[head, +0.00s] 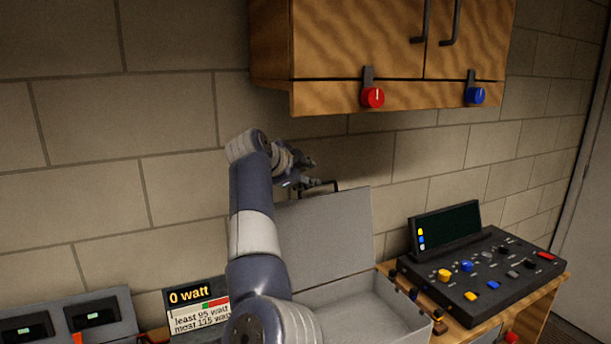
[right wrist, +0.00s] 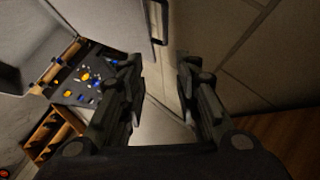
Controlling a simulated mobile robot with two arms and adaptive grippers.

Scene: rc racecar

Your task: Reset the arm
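My right arm (head: 254,232) rises through the middle of the head view, with its gripper (head: 312,172) high in front of the brick wall, by the top of an open grey lid (head: 325,240). In the right wrist view the gripper (right wrist: 160,68) has its two dark fingers spread apart with nothing between them. A dark handle (right wrist: 158,22) shows just beyond the fingers there. My left gripper is not in view.
The grey box (head: 355,298) stands open below the gripper. A dark control console (head: 480,275) with coloured knobs is on the right. A wooden cabinet (head: 385,45) with a red knob (head: 373,97) and blue knob (head: 475,96) hangs above. A display (head: 197,310) reads "0 watt".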

